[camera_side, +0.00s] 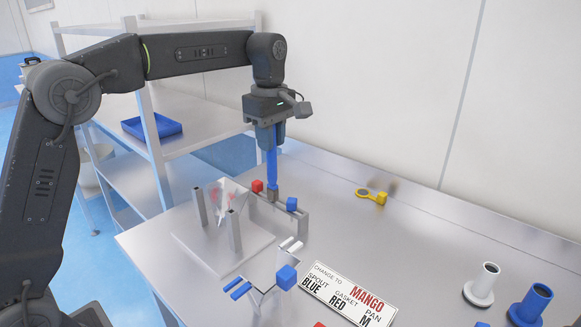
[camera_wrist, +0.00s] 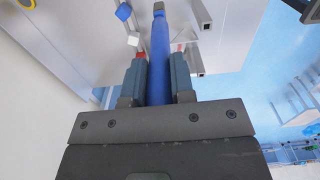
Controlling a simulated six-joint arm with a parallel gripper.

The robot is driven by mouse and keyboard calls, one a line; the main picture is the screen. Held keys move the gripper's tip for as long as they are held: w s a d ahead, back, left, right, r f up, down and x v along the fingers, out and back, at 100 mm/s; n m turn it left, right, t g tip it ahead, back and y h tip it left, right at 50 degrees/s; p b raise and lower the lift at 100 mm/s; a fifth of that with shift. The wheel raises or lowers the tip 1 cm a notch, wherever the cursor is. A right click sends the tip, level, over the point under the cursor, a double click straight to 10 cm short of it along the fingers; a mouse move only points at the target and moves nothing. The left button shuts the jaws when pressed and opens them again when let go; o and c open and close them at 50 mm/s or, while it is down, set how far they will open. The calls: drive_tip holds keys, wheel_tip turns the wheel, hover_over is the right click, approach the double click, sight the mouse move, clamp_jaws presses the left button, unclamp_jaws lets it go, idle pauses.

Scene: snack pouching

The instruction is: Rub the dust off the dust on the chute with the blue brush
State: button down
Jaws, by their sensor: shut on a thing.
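My gripper (camera_side: 270,143) points down and is shut on the handle of the blue brush (camera_side: 271,168). The brush hangs upright, with its dark, small head lowest, by the metal bar with the red and blue knobs. I cannot tell whether the head touches the bar. In the wrist view, the brush (camera_wrist: 160,55) runs out between the two fingers of my gripper (camera_wrist: 158,65). A pale, shiny chute-like piece (camera_side: 224,200) stands left of the brush, between metal posts, with faint reddish patches on it. I cannot tell whether these are the dust.
The metal bar (camera_side: 290,221) has a red knob (camera_side: 257,186) and a blue knob (camera_side: 291,204). A sign (camera_side: 345,295) lies in front, near a small stand with a blue cube (camera_side: 286,278). White (camera_side: 484,284) and blue (camera_side: 531,305) spouts stand right.

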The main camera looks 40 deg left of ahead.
drive_tip(key=s+a+r, duration=0.3)
drive_tip(key=a+r, duration=0.5)
drive_tip(key=a, duration=0.4)
drive_tip(key=shift+s+a+r, duration=0.15)
drive_tip(key=shift+s+a, duration=0.2)
wheel_tip(320, 180, down, 12)
idle(0.4)
drive_tip(key=shift+w, duration=0.3)
idle(1.4)
drive_tip(key=shift+d, duration=0.1)
